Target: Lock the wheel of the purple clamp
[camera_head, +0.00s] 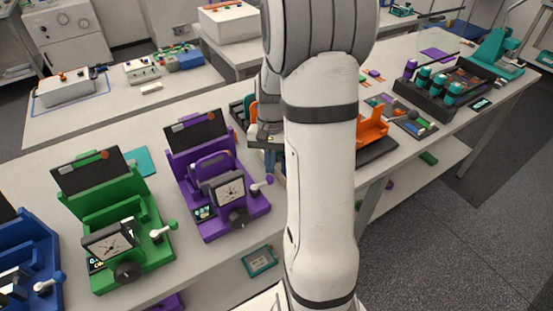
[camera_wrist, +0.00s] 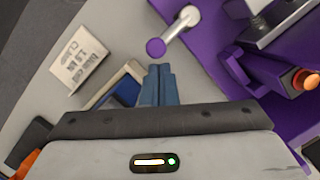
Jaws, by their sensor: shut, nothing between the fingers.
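The purple clamp (camera_head: 208,196) stands on the table left of my arm in the head view, with a dial on its front and a dark screen at its back. Its crank wheel has a light arm and a purple knob (camera_head: 269,179) on the right side. In the wrist view the purple knob (camera_wrist: 155,48) and its white crank arm (camera_wrist: 178,33) are just beyond my fingertips. My gripper (camera_wrist: 158,68) is shut and empty, with its blue fingers together. The fingertips look close to the knob; I cannot tell if they touch. In the head view my arm partly hides the gripper (camera_head: 270,165).
A green clamp (camera_head: 128,209) and a blue clamp (camera_head: 30,250) stand to the left. An orange device (camera_head: 372,130) is right of my arm. A printed label card (camera_wrist: 80,62) lies on the table. A red-orange button (camera_wrist: 304,80) shows on the purple clamp's body.

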